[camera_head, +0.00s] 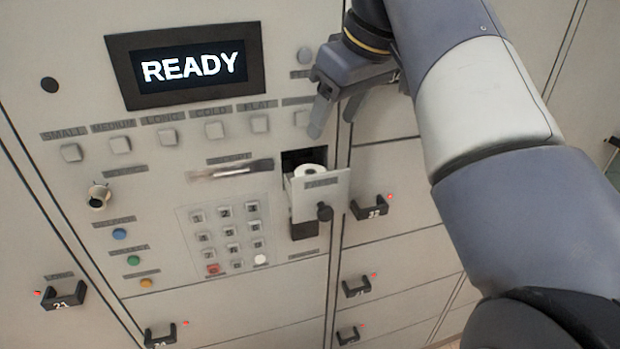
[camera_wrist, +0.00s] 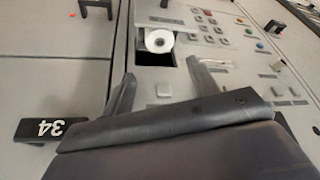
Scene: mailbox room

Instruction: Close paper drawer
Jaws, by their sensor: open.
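The paper drawer (camera_head: 318,195) stands pulled out from the panel, with a white paper roll (camera_head: 309,170) inside and a dark round knob on its front. A dark opening shows above and behind the roll. In the wrist view the paper roll (camera_wrist: 159,41) shows beyond the fingers, with a dark gap below it. My gripper (camera_head: 335,115) is open and empty, above and slightly right of the drawer in the head view. Its fingers also show in the wrist view (camera_wrist: 160,90), spread apart. They appear apart from the drawer.
A screen (camera_head: 193,66) reading READY sits upper left, above a row of square buttons. A keypad (camera_head: 229,238) is left of the drawer.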

